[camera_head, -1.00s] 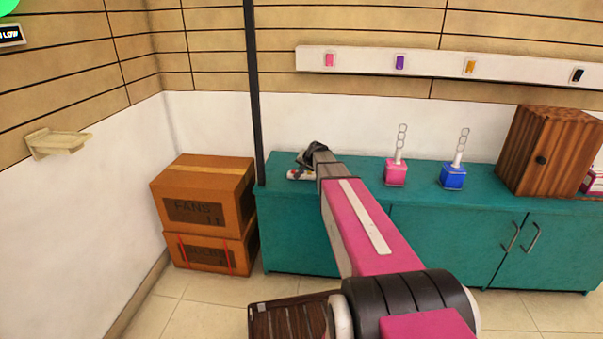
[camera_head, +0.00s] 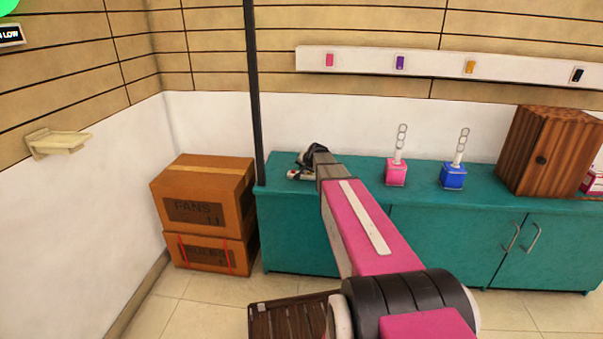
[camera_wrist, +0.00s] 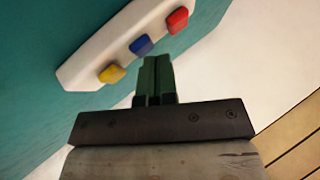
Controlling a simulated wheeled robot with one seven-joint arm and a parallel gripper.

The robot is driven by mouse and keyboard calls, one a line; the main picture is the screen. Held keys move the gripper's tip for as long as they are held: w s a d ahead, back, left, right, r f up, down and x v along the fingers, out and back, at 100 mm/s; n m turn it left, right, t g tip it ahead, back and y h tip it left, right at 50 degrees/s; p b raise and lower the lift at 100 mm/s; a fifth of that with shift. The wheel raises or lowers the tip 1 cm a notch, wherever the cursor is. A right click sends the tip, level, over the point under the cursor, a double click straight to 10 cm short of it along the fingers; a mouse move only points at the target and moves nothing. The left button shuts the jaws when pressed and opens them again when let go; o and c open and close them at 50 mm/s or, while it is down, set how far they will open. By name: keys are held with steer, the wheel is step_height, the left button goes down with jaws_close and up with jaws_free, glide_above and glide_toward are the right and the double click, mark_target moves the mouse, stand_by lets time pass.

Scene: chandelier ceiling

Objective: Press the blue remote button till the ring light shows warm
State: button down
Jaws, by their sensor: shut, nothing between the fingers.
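In the wrist view a white remote (camera_wrist: 95,70) lies on the teal cabinet top with yellow, blue and red buttons in a row. The blue button (camera_wrist: 141,45) is in the middle. My gripper (camera_wrist: 155,58) is shut and empty, its dark green fingertips just beside the blue button; I cannot tell whether they touch it. In the head view my gripper (camera_head: 304,162) is over the remote (camera_head: 297,176) and partly hides it. No ring light can be made out for sure; a bright green round shape (camera_head: 7,6) is cut off at the top left corner.
The teal cabinet (camera_head: 300,230) carries a pink bottle (camera_head: 396,173), a blue bottle (camera_head: 453,177) and a wooden box (camera_head: 550,150) to the right. A dark pole (camera_head: 254,100) stands close left of my gripper. Cardboard boxes (camera_head: 205,195) are stacked left. A small sign (camera_head: 12,35) reads "LOW".

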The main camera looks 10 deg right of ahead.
steer(key=shift+f, duration=0.15)
stand_by(0.5)
steer(key=shift+r, duration=0.9)
steer(key=shift+r, duration=0.1)
steer(key=shift+r, duration=2.4)
steer(key=s+a+f+n+g, duration=0.1)
steer(key=s+f, duration=0.2)
steer(key=s, duration=0.2)
steer(key=s+a+f+g, duration=0.1)
steer(key=s+f, duration=0.2)
steer(key=s, duration=0.3)
steer(key=s+a+f+n+g, duration=0.1)
steer(key=s+f+g, duration=0.1)
steer(key=s, duration=0.4)
steer(key=shift+s+a+f+n+h, duration=0.1)
steer(key=shift+a+f+n+h, duration=0.1)
steer(key=shift+f, duration=0.2)
steer(key=shift+a+f+n+h, duration=0.1)
steer(key=shift+f+h, duration=0.1)
steer(key=shift+f, duration=0.15)
steer(key=s+f+n+g+h, duration=0.1)
steer(key=s+f+g, duration=0.1)
steer(key=s, duration=0.7)
steer(key=s+f+n+g+h, duration=0.1)
steer(key=s+f, duration=0.3)
steer(key=s, duration=0.6)
steer(key=shift+a+n+g, duration=0.3)
steer(key=shift+n+g, duration=0.1)
steer(key=shift+g, duration=0.5)
